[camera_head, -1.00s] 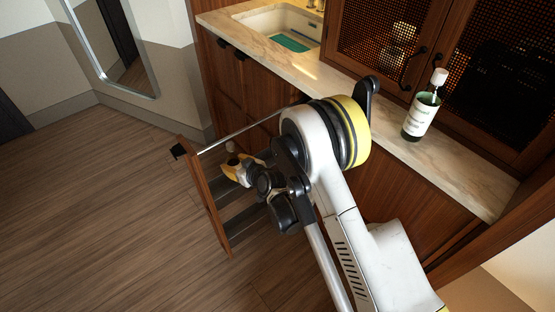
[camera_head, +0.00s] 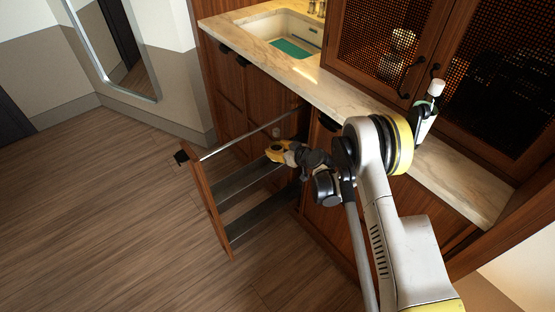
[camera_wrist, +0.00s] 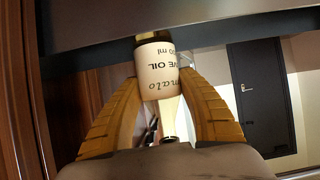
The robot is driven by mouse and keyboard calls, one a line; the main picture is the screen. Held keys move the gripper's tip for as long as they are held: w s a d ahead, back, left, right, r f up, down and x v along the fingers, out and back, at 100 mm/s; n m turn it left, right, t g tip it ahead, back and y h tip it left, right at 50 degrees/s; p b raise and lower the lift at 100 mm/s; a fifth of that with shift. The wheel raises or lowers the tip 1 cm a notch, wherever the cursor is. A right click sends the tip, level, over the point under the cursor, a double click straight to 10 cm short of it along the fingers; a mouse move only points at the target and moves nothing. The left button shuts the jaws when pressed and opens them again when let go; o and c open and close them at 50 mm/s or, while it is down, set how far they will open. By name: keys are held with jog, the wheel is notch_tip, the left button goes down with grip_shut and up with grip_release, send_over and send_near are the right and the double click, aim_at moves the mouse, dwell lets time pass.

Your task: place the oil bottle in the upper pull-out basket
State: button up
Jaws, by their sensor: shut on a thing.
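The oil bottle (camera_wrist: 158,72), with a cream label reading "olive oil", is between the yellow fingers of my gripper (camera_wrist: 157,88) in the wrist view. My gripper is shut on it; the label appears upside down there. In the head view my gripper (camera_head: 280,153) is at the upper level of the pull-out, near the cabinet end. The upper basket (camera_head: 243,181) is a dark tier behind the open wooden front (camera_head: 209,203). The bottle's base is hidden, so I cannot tell whether it touches the basket.
A metal rail (camera_head: 245,135) runs along the pull-out's far side. A lower tier (camera_head: 252,212) lies beneath. The sink (camera_head: 285,32) is at the back. Floor left of the pull-out is clear.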

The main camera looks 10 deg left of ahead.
notch_tip(320, 180, down, 5)
jog(key=b, duration=0.2)
jog(key=shift+d+b, duration=0.1)
jog(key=shift+b, duration=0.25)
jog(key=shift+w+f, duration=0.1)
jog(key=shift+w, duration=0.05)
jog(key=shift+d, duration=0.1)
jog(key=o, duration=1.3)
jog(key=shift+o, duration=0.2)
jog(key=p+v, duration=0.2)
jog(key=v, duration=0.5)
jog(key=shift+s+d+r+p, duration=0.2)
jog(key=shift+s+p, duration=0.05)
jog(key=shift+p, duration=0.15)
